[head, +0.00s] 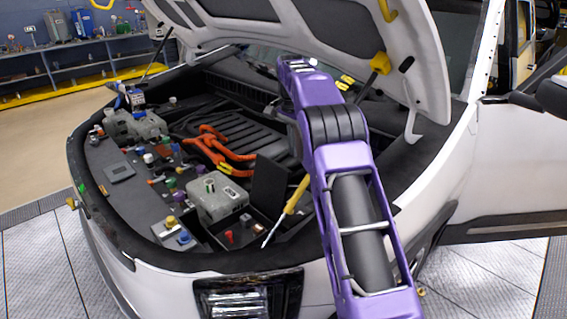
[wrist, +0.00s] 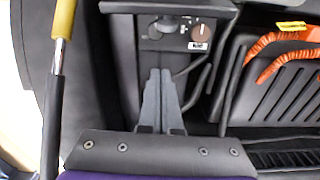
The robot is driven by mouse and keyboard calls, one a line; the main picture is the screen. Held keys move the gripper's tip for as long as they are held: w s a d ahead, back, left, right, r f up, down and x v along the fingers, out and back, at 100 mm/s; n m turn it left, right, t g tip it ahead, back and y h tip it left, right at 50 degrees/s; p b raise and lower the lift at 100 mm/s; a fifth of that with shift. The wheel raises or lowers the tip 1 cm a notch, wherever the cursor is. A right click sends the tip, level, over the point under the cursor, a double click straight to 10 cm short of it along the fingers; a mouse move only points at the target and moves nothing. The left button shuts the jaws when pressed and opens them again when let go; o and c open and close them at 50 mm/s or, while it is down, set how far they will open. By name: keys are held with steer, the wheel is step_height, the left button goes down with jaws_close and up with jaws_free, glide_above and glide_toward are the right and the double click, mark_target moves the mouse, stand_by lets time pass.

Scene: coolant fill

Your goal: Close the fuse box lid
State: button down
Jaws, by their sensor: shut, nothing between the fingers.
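The fuse box (head: 258,221) is a black open-topped box near the front edge of the engine bay, with small parts inside, one of them red. Its lid (head: 270,183) is a dark flat panel standing upright at the box's far side, so it is open. My gripper (wrist: 160,72) is shut and empty in the wrist view, its grey fingers together over a dark recess. In the head view the fingers are hidden behind my purple arm. A dark bar crosses the top of the wrist view; I cannot tell whether it is the lid.
A grey block (head: 218,198) stands left of the box. Orange cables (head: 212,148) lie behind it. The raised hood (head: 330,35) hangs above my arm.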

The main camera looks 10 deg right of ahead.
mark_target(272, 186)
steer(key=s+a+f, duration=0.1)
steer(key=s+a+f+b, duration=0.1)
steer(key=a+f, duration=0.1)
steer(key=shift+a, duration=0.1)
steer(key=shift+a+b, duration=0.1)
steer(key=shift+b, duration=0.2)
stand_by(0.4)
